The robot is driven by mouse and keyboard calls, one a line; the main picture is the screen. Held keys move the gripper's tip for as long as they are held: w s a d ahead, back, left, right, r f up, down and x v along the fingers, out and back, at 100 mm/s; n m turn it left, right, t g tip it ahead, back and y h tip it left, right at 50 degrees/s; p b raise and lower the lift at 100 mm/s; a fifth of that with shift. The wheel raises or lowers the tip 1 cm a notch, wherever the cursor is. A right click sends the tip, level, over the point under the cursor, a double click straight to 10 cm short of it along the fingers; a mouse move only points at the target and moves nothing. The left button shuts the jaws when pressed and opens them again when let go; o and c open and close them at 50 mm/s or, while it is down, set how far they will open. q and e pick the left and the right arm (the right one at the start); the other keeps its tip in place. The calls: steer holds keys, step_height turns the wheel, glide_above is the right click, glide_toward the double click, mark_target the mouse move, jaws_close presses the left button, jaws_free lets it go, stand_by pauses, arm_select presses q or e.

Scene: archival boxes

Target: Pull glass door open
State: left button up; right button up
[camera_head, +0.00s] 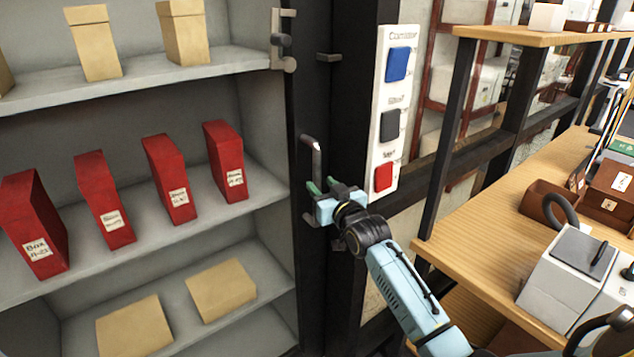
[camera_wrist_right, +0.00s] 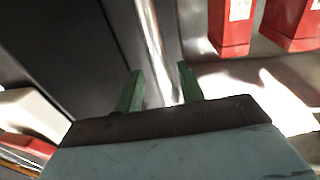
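The cabinet's glass door is hard to make out; its pane looks clear, with a dark frame (camera_head: 308,80) at its right edge. A silver vertical handle (camera_head: 316,158) stands out from that frame. My right gripper (camera_head: 320,188) is at the lower part of the handle. In the right wrist view its two green fingertips (camera_wrist_right: 160,85) are apart, with the silver handle bar (camera_wrist_right: 153,40) running between them. I see a gap beside the bar and no clear grip on it. The door looks closed. My left gripper is not in view.
Behind the door, grey shelves (camera_head: 240,62) hold red boxes (camera_head: 170,178) and tan boxes (camera_head: 221,290). A white panel (camera_head: 390,110) with blue, black and red buttons is right of the door. A wooden table (camera_head: 470,225) with a grey-white device (camera_head: 565,280) stands at the right.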

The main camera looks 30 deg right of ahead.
mark_target(319, 182)
steer(key=shift+w+d, duration=0.15)
steer(key=shift+w, duration=0.8)
steer(key=shift+w+d, duration=0.1)
steer(key=shift+w, duration=0.8)
steer(key=shift+c, duration=0.2)
jaws_close()
